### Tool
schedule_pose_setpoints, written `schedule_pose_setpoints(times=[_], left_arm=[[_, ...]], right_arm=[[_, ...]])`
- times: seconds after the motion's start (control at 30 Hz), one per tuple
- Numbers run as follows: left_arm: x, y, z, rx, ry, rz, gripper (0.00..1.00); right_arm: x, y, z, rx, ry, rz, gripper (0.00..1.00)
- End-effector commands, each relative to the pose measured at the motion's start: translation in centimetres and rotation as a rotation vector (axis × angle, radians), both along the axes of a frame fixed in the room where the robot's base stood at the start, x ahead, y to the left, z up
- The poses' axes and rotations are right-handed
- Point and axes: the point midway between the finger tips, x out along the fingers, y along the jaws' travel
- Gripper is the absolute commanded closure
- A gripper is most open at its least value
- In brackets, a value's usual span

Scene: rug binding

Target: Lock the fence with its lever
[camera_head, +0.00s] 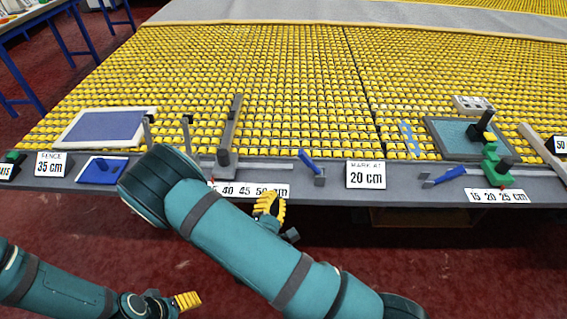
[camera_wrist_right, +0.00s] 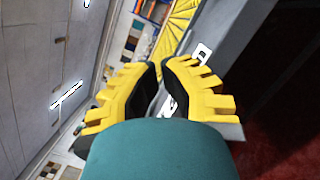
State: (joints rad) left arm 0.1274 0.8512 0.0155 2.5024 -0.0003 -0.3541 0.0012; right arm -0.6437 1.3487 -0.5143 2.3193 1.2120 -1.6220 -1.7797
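The fence (camera_head: 230,130) is an upright grey bar standing across the grey rail at the table's front edge. A blue lever (camera_head: 310,163) sits on the front edge to the right of the fence, its handle tilted up to the left. My right gripper (camera_head: 270,206) is in front of the table edge, below and left of this lever, apart from it. In the right wrist view its yellow fingers (camera_wrist_right: 160,66) are close together with a narrow gap and nothing held. My left gripper (camera_head: 188,300) is low in front of the table, and its finger gap is not clear.
Scale labels (camera_head: 250,189) and a "MARK AT 20 cm" sign (camera_head: 366,175) line the front edge. A "FENCE 35 cm" sign (camera_head: 53,164) stands at left. A second blue lever (camera_head: 445,176) lies beside a green stop (camera_head: 496,165) at right. My right forearm hides part of the edge.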

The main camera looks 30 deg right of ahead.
Motion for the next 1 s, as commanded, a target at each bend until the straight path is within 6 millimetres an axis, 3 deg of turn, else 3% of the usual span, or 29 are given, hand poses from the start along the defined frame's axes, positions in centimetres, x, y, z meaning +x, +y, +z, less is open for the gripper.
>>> schedule_pose_setpoints(times=[0.53,1.0], left_arm=[[0.0,0.0,-0.1,0.0,0.0,0.0,0.3],[0.2,0.0,-1.0,0.001,-0.004,0.0,0.3]], right_arm=[[0.6,-0.5,0.5,-0.031,-0.005,-0.005,1.0],[6.8,-6.4,1.7,-0.03,-0.006,-0.007,1.0]])
